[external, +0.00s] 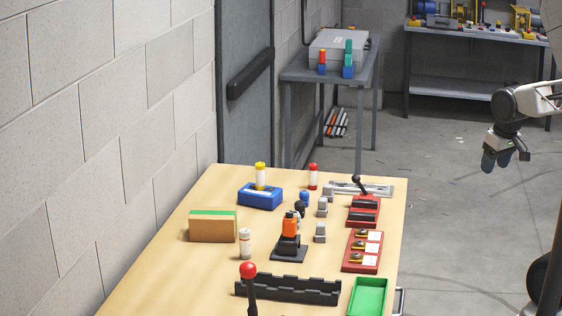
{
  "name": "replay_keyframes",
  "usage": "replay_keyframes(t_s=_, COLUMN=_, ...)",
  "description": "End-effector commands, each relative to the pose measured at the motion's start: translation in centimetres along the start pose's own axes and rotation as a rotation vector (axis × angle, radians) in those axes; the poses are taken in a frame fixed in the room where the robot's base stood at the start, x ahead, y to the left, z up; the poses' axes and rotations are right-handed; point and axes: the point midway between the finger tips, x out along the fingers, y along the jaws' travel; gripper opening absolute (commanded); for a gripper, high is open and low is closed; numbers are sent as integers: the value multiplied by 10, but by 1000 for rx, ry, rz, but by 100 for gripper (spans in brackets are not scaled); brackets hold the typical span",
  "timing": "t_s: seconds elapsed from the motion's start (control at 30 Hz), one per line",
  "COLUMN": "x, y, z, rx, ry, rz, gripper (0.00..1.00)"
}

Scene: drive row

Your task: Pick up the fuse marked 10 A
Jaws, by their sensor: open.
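Three white cylinders that look like fuses are on the wooden table in the external view. One with a red cap (313,177) stands upright near the table's far edge. One with a pale grey cap (245,243) stands upright beside a brown box. Their markings are too small to read, so I cannot tell which is 10 A. My gripper (503,158) is open and empty, off the table to the right and far from all three.
The table (155,275) also bears a brown box (213,226), an orange-and-black device (289,237), a black rack (288,289), a red-knobbed lever (248,270), red switch blocks (362,251) and a green tray (369,296). A block wall borders the left side. The table's left front is clear.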

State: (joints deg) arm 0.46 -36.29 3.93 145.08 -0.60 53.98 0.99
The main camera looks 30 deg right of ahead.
Motion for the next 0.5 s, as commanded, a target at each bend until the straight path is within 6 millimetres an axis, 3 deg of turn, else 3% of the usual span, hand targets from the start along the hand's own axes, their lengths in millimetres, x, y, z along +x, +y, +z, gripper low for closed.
replay_keyframes(t_s=0.27, x=0, y=-3, z=-11, rx=34, ry=-13, rz=-21, gripper=61)
replay_keyframes(t_s=0.5, x=2, y=-14, z=-47, rx=144, ry=-59, rz=-89, gripper=61)
